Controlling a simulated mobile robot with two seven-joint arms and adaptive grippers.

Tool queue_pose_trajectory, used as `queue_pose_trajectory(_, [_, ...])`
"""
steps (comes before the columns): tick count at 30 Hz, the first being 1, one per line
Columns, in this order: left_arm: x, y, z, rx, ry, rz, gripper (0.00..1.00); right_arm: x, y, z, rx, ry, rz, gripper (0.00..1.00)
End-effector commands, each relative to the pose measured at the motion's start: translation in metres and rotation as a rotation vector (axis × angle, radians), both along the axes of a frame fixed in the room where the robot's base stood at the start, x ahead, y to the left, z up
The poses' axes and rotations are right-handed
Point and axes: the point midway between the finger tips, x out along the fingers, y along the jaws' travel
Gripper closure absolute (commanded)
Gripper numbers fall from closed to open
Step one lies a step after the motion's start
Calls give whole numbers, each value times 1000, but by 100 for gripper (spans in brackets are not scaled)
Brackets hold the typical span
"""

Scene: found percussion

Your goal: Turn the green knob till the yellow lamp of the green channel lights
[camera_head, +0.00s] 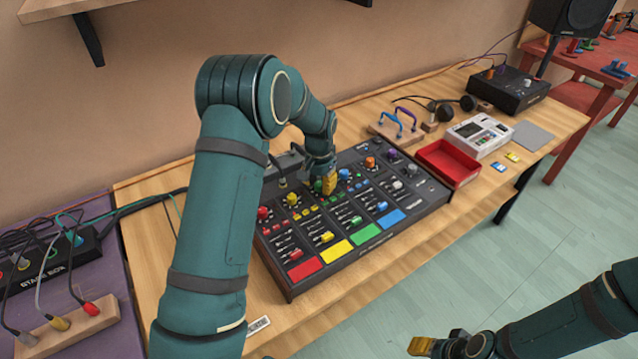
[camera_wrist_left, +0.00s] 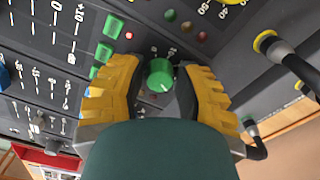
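The green knob (camera_wrist_left: 160,75) shows in the left wrist view on the dark mixer (camera_head: 370,245). My left gripper (camera_wrist_left: 160,90) has its yellow fingers on either side of this knob, with a visible gap at each side, so it is open around it. In the head view the left gripper (camera_head: 329,184) is down over the mixer's upper middle and largely hides the knob. A small red lamp (camera_wrist_left: 129,35) near the green buttons looks lit. My right gripper (camera_head: 430,346) is at the bottom edge, away from the table.
Faders and coloured pads, including a green pad (camera_head: 366,234), cover the mixer's front. A red tray (camera_head: 447,163) and a white device (camera_head: 479,136) stand to its right. Plugged cables (camera_wrist_left: 290,60) stick up close to the left gripper.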

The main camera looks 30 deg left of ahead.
Motion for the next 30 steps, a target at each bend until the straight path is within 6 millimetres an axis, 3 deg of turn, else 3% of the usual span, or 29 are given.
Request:
queue_pose_trajectory(1, [0,0,0,0,0,0,91,0,0,0,0,0,0,52])
queue_pose_trajectory(2, [0,0,0,0,0,0,100,0,0,0,0,0,0,52])
queue_pose_trajectory(14, [0,0,1,0,0,-45,100,0,0,1,0,1,0,52])
queue_pose_trajectory(30, [0,0,1,-1,-1,-385,100,-2,0,9,1,5,1,52])
